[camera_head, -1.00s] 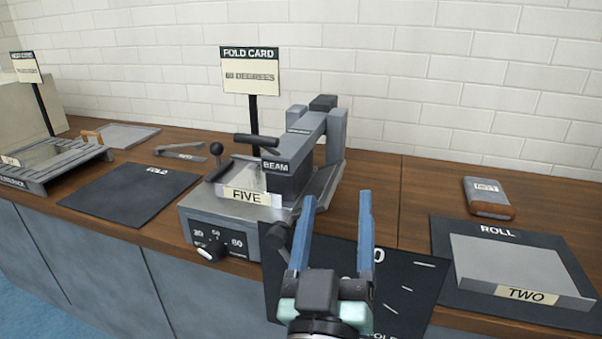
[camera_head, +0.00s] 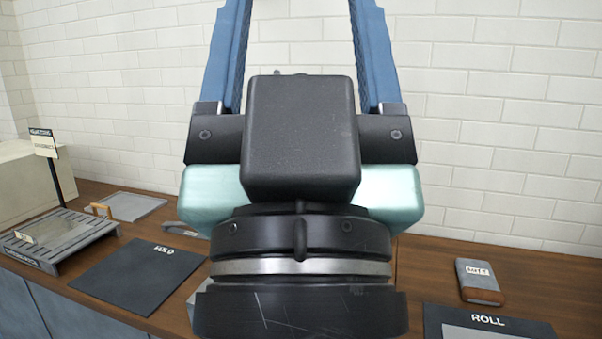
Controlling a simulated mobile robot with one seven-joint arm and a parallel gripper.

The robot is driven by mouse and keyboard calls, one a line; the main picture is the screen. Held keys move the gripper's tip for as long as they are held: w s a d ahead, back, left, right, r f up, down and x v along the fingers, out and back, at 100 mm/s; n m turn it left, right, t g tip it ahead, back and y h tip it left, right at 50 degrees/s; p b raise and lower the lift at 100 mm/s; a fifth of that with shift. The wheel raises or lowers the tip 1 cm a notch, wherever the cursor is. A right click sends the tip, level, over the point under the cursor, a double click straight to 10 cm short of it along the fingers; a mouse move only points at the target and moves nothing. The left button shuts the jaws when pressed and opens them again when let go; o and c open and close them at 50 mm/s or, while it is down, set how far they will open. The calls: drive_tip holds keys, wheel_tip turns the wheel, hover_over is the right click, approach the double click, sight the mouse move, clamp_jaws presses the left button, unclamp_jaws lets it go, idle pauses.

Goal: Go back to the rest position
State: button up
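My gripper (camera_head: 300,20) fills the middle of the head view, close to the camera and pointing up. Its two blue fingers stand wide apart, with the tips cut off by the top edge. Only the wall shows between the visible parts of the fingers, and I see nothing held. The gripper's black and pale green body hides the middle of the counter, including the bending machine and its sign.
A slatted rack (camera_head: 60,238) and a black FOLD mat (camera_head: 140,272) lie on the wooden counter (camera_head: 545,285) at left. A white brick wall (camera_head: 500,120) stands behind.

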wheel_tip(320, 180, up, 14)
drive_tip(key=p, duration=1.1)
drive_tip(key=shift+p, duration=0.4)
drive_tip(key=shift+r, duration=0.1)
drive_tip(key=w+d+f+m+g+h+b, duration=0.1)
drive_tip(key=w+d+f+g+b, duration=0.2)
drive_tip(key=f+b, duration=1.2)
drive_tip(key=w+f+m+g+h+b, duration=0.15)
drive_tip(key=w+f+b, duration=0.3)
drive_tip(key=f, duration=2.25)
drive_tip(key=s+f+g+b, duration=0.3)
drive_tip(key=f+b, duration=0.4)
drive_tip(key=f, duration=1.2)
drive_tip(key=s+f+g+b, duration=0.25)
drive_tip(key=f+b, duration=0.45)
drive_tip(key=f, duration=1.3)
drive_tip(key=w, duration=0.4)
drive_tip(key=w+d+b, duration=0.1)
drive_tip(key=w, duration=0.7)
drive_tip(key=shift+w+d+r+b, duration=0.2)
drive_tip(key=shift+d+r+b, duration=0.05)
drive_tip(key=shift+b, duration=0.1)
